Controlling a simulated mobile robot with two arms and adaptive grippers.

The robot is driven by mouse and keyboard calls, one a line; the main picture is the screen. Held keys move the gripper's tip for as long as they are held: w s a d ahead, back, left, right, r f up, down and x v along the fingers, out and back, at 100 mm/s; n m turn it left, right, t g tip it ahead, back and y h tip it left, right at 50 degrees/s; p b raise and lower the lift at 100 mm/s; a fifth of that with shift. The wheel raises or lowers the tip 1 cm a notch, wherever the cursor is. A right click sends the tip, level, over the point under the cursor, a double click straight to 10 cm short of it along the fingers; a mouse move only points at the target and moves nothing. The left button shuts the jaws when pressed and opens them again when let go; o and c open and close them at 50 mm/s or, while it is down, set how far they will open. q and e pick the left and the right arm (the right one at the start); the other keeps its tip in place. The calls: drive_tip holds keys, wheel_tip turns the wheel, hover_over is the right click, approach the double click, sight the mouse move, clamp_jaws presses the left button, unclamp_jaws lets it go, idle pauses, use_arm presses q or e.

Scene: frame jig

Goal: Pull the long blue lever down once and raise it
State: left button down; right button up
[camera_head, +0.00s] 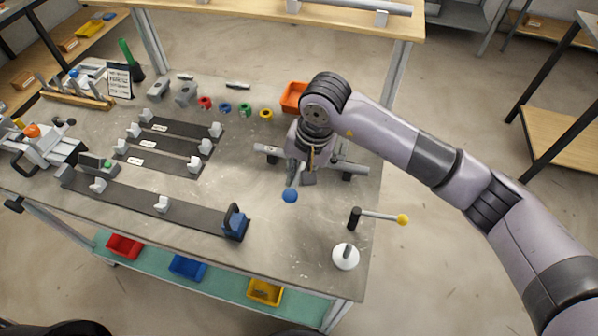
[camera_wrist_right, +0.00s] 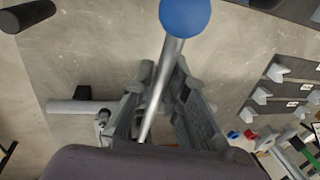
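The long lever's blue ball knob (camera_head: 290,196) shows just in front of my right gripper (camera_head: 300,177), above the worktable. In the right wrist view the blue knob (camera_wrist_right: 185,16) is large at the top. Its grey metal rod (camera_wrist_right: 166,75) slants down from it, across the gap between the fingers of my right gripper (camera_wrist_right: 158,82). The fingers stand apart, with space beside the rod, and I see no firm grip on it. The rod's lower end and pivot are hidden by the gripper. My left gripper is out of view.
A black post with a yellow-tipped lever (camera_head: 403,220) and a white round base (camera_head: 345,257) stand at the right edge of the worktable (camera_head: 270,265). An orange bin (camera_head: 294,97) is behind my right gripper. Dark strips with grey blocks lie to the left.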

clamp_jaws()
idle(0.3)
drive_tip(key=shift+w+d+r+g+b, duration=0.1)
drive_tip(key=shift+w+r+g+b, duration=0.25)
drive_tip(key=shift+r+g+b, duration=0.25)
drive_tip(key=r+g+b, duration=0.1)
drive_tip(key=w+r+g+b, duration=0.1)
drive_tip(key=r, duration=0.1)
drive_tip(key=w+r+g+b, duration=0.1)
drive_tip(key=r, duration=0.1)
drive_tip(key=shift+w+d+y, duration=0.2)
drive_tip(key=shift+w+y, duration=0.05)
drive_tip(key=shift+y, duration=0.15)
drive_tip(key=shift+w+d+r+m+g+y+b, duration=0.2)
drive_tip(key=shift+w+r+g+b, duration=0.25)
drive_tip(key=shift+w+r+g, duration=0.25)
drive_tip(key=shift+w+d+r+m+g+y+b, duration=0.1)
drive_tip(key=shift+w+r+m+g+b, duration=0.1)
drive_tip(key=shift+w+r+g+b, duration=0.4)
drive_tip(key=shift+r, duration=0.2)
drive_tip(key=o, duration=0.5)
unclamp_jaws()
